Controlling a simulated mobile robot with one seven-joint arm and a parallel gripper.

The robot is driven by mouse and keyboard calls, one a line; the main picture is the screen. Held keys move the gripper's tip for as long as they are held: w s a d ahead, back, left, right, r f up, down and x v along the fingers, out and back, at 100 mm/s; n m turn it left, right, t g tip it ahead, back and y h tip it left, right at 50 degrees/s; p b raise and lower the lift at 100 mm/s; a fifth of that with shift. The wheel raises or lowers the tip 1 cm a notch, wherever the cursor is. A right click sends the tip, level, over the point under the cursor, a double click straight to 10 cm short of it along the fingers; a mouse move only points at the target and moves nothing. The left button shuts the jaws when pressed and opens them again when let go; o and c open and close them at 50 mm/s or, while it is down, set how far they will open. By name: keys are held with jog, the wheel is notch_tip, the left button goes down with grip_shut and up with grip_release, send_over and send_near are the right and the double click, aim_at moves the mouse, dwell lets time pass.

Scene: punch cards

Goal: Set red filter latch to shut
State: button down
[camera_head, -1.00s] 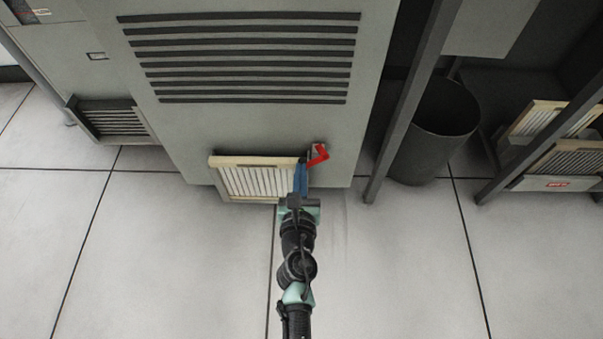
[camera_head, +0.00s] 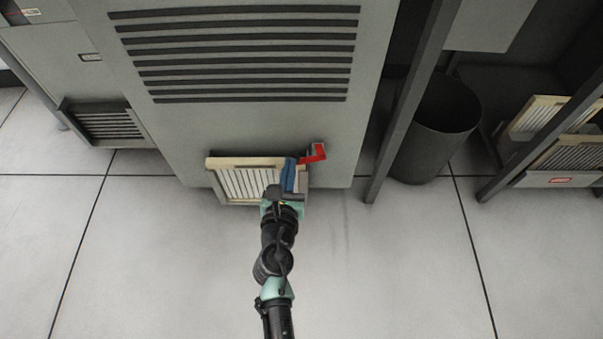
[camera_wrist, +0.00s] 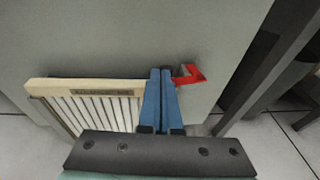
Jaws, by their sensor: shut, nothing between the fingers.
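The red filter latch (camera_head: 314,154) is on the grey cabinet's lower front, at the upper right corner of a pale-framed filter (camera_head: 240,183). It is an angled piece; in the head view its arm points down and to the left, towards the filter's edge. In the wrist view the latch (camera_wrist: 188,75) is just right of my blue fingertips. My gripper (camera_head: 290,160) is shut and empty, in front of the filter's right end. In the wrist view my fingers (camera_wrist: 161,70) lie together. I cannot tell whether they touch the latch or the filter; they hide part of the filter's right edge.
The grey cabinet (camera_head: 300,125) has a slotted grille above the filter. A dark bin (camera_head: 435,130) and a slanting post (camera_head: 405,110) stand to the right. Spare filters (camera_head: 565,155) lean on a rack at the far right. The floor in front is clear.

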jog(key=shift+w+a, duration=0.8)
jog(key=shift+w, duration=0.05)
jog(key=shift+a+r, duration=0.1)
jog(key=shift+r, duration=0.05)
